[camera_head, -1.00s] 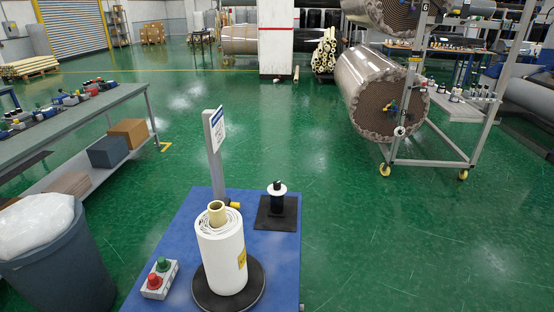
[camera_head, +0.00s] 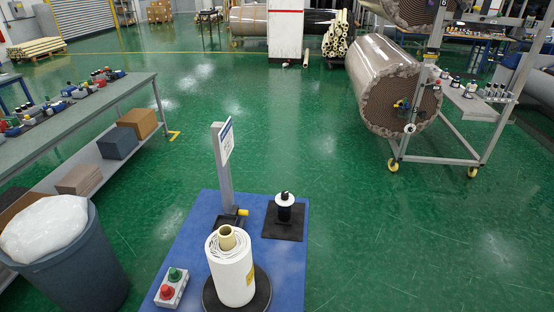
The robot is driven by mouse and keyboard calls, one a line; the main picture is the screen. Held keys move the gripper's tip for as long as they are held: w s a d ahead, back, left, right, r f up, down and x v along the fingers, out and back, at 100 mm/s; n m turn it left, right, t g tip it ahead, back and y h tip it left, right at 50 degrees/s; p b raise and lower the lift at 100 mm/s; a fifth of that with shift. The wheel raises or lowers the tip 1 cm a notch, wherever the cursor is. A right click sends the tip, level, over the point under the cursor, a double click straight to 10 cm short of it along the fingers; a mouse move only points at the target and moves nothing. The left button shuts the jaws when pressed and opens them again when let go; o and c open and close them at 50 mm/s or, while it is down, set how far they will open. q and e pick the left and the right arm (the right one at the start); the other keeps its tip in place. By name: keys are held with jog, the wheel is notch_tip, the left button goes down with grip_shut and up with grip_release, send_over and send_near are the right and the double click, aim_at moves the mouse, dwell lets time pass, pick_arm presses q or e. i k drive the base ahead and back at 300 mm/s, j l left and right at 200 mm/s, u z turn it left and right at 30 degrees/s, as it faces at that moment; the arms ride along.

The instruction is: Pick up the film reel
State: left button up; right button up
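A white wrapped roll with a tan core, which seems to be the film reel (camera_head: 231,270), stands upright on a round black turntable (camera_head: 262,296). A yellow label shows on its right side. The turntable sits on a blue platform (camera_head: 285,262) at the bottom middle of the head view. Behind the roll is a small black spindle with a white disc (camera_head: 285,206) on a black square plate. Neither of my grippers is in view, and nothing touches the roll.
A grey post with a sign (camera_head: 224,165) rises behind the roll. A button box (camera_head: 172,287) with red and green buttons is on its left. A grey bin (camera_head: 70,262) and a bench (camera_head: 75,120) stand left. A wheeled rack (camera_head: 435,161) stands right. Green floor between is clear.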

aim_at(285, 215)
jog(key=i+l+u, duration=0.15)
jog(key=i, duration=0.3)
jog(key=i+l+u, duration=0.1)
jog(key=i, duration=0.3)
jog(key=i+l+u, duration=0.15)
jog(key=i, duration=0.3)
jog(key=i+l+u, duration=0.15)
jog(key=i+l, duration=0.2)
jog(key=i+l+u, duration=0.15)
jog(key=i+l, duration=0.2)
jog(key=i+l+u, duration=0.1)
jog(key=i+l, duration=0.2)
jog(key=l, duration=0.15)
jog(key=i+l+u, duration=0.15)
jog(key=i+l, duration=0.15)
jog(key=l, duration=0.1)
